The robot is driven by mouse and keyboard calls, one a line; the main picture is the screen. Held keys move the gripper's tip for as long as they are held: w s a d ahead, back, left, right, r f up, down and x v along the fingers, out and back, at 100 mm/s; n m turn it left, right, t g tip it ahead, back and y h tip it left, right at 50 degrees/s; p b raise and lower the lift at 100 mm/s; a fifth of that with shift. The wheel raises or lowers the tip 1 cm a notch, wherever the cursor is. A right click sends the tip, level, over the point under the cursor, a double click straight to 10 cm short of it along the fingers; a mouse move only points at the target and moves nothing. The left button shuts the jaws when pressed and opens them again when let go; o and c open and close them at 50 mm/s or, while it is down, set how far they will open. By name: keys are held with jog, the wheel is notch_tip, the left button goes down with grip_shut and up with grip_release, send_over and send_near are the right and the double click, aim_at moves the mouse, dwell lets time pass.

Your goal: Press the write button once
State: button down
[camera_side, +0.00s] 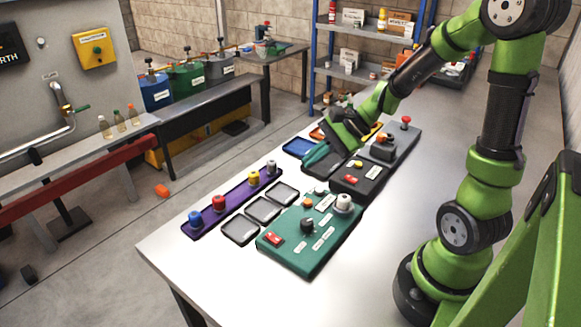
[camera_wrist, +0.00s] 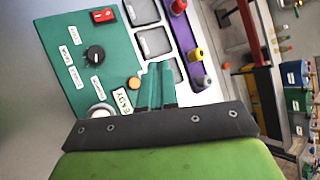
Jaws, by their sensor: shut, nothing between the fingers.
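A green control panel (camera_side: 293,262) lies on the white table; it also shows in the wrist view (camera_wrist: 120,62). It carries a red rocker switch (camera_wrist: 103,16), a black knob (camera_wrist: 95,54), a small orange button (camera_wrist: 134,83), a pale round cylinder (camera_wrist: 101,110) and several white labels. One label (camera_wrist: 122,100) seems to read READY; I cannot tell for sure which part is the write button. My gripper (camera_side: 314,156) has teal fingers, shut and empty, above the table behind the panel. In the wrist view the fingers (camera_wrist: 158,84) cover part of the view beside the orange button.
A purple rack (camera_side: 237,203) with several coloured cylinders and several shallow dark trays (camera_side: 240,231) lie left of the panel. A black box (camera_side: 360,186) with a red part and a grey unit with a red mushroom button (camera_side: 406,120) stand behind. The table's front right is clear.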

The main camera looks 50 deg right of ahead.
aim_at(308, 202)
jog(key=shift+f, duration=0.1)
jog(key=shift+f, duration=4.35)
jog(key=shift+f, duration=0.4)
jog(key=shift+f, duration=0.15)
jog(key=shift+s+a+f, duration=0.1)
jog(key=shift+s+f, duration=0.05)
jog(key=shift+f, duration=0.3)
jog(key=shift+r, duration=0.9)
